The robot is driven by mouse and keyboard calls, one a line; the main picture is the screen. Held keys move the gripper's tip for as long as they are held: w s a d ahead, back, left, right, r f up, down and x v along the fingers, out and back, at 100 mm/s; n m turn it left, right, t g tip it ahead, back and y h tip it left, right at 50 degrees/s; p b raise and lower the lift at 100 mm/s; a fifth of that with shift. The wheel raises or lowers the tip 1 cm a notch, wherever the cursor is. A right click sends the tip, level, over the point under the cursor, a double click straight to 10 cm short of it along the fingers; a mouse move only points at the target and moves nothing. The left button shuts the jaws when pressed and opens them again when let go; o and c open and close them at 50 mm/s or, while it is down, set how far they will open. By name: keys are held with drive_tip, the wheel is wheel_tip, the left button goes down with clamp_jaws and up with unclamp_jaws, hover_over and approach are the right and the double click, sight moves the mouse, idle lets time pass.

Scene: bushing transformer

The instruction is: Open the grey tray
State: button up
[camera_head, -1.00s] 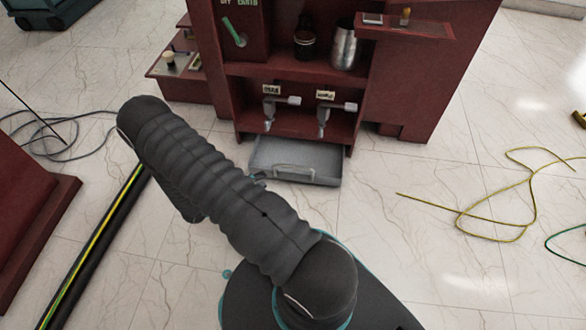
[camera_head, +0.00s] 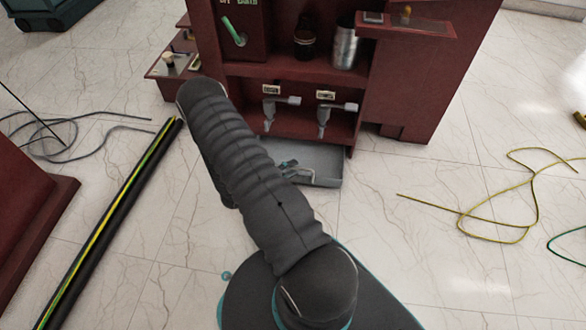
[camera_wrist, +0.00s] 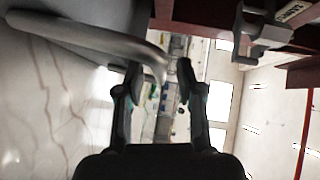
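The grey tray (camera_head: 328,163) juts out at the foot of the dark red cabinet, and my arm covers its left part. My gripper (camera_head: 290,168) is low over the tray, near its front handle. In the wrist view, the tray's grey bar handle (camera_wrist: 90,38) comes in from the upper left and bends down near the fingertips. My gripper also shows in the wrist view (camera_wrist: 158,70), with its two fingers apart. The handle's bend shows by the left fingertip and reaches into the gap; I cannot tell whether they touch.
The cabinet (camera_head: 415,85) has two grey taps (camera_head: 323,115) above the tray. A metal cup (camera_head: 345,48) and a dark jar (camera_head: 304,42) stand on its shelf. Yellow-green cable (camera_head: 480,225) lies on the floor at right.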

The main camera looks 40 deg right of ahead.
drive_tip(key=shift+d, duration=0.55)
clamp_jaws()
drive_tip(key=shift+s, duration=0.15)
